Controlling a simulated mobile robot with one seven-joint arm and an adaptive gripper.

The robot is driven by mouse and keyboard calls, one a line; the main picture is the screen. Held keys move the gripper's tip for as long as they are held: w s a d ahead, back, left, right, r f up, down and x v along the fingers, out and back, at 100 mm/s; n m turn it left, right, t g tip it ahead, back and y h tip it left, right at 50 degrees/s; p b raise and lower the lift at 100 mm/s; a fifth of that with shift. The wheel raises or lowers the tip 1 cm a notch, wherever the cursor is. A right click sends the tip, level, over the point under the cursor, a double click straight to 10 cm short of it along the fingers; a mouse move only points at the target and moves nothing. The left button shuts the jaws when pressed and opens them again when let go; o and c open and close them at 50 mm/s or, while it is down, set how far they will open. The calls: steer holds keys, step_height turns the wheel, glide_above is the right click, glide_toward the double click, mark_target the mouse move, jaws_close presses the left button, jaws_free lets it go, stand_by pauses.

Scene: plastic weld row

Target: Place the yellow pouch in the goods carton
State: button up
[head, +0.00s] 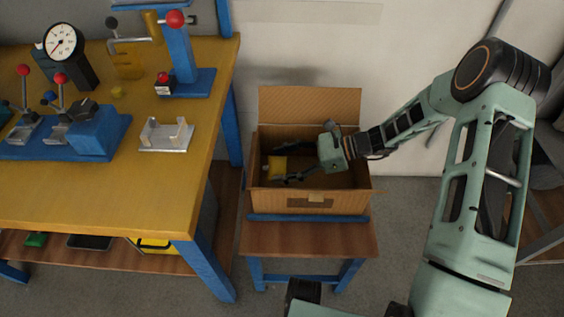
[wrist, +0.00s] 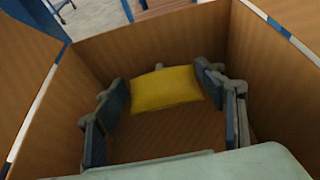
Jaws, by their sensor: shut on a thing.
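The yellow pouch (head: 276,169) is inside the open goods carton (head: 335,205), toward its left side in the head view. My gripper (head: 277,163) reaches into the carton from the right, with its fingers on either side of the pouch. In the wrist view, the pouch (wrist: 165,90) lies across between the fingertips of my gripper (wrist: 162,84), which is shut on it. Brown walls of the carton (wrist: 275,85) surround both. The carton floor shows below the pouch; I cannot tell whether the pouch touches it.
The carton stands on a small wood-topped blue stand (head: 310,240) with its back flap (head: 310,105) up. A yellow workbench (head: 120,190) at left carries a dial gauge (head: 62,42), red-knobbed clamps and a metal bracket (head: 166,135). A pale wall is behind.

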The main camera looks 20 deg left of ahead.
steer(key=o, duration=1.2)
steer(key=shift+r, duration=0.3)
steer(key=shift+p+v, duration=1.6)
steer(key=shift+v, duration=4.5)
steer(key=shift+a+r, duration=0.1)
steer(key=shift+r, duration=0.05)
